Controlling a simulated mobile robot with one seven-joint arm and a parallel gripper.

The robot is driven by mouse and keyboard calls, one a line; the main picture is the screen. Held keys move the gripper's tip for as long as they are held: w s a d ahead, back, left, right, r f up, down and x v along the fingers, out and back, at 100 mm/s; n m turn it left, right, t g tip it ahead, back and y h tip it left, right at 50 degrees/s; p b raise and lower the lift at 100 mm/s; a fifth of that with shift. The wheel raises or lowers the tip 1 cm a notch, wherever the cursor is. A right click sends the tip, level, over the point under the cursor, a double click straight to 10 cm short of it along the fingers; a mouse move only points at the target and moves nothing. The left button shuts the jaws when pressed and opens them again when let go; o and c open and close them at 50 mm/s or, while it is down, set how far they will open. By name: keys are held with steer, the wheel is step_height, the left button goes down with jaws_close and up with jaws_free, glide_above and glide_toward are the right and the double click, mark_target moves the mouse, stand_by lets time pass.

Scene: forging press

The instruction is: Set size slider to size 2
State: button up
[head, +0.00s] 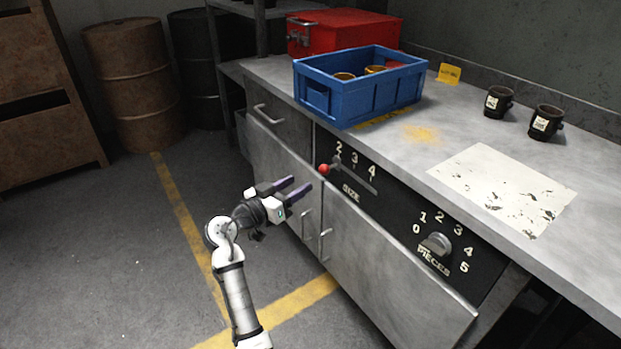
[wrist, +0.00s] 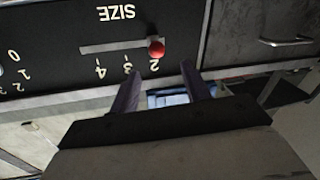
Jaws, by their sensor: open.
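The size slider is a red ball knob (head: 323,169) on a short stem, sticking out of a slot in the black panel (head: 399,208). The stem meets the slot at its left end, by the 2 of the marks 2, 3 and 4. In the wrist view, which is upside down, the red knob (wrist: 156,48) sits at the slot's right end, lined up with the 2. My gripper (head: 298,187) is open and empty, in front of the panel and apart from the knob. In the wrist view its two fingers (wrist: 161,72) point towards the knob without touching it.
A PIECES dial (head: 437,243) is on the same panel to the right. Cabinet doors with handles (head: 325,239) lie below. On the worktop are a blue crate (head: 362,97), a sheet (head: 490,185) and two dark mugs (head: 546,122).

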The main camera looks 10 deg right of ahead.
steer(key=v, duration=0.3)
steer(key=shift+s+a, duration=0.2)
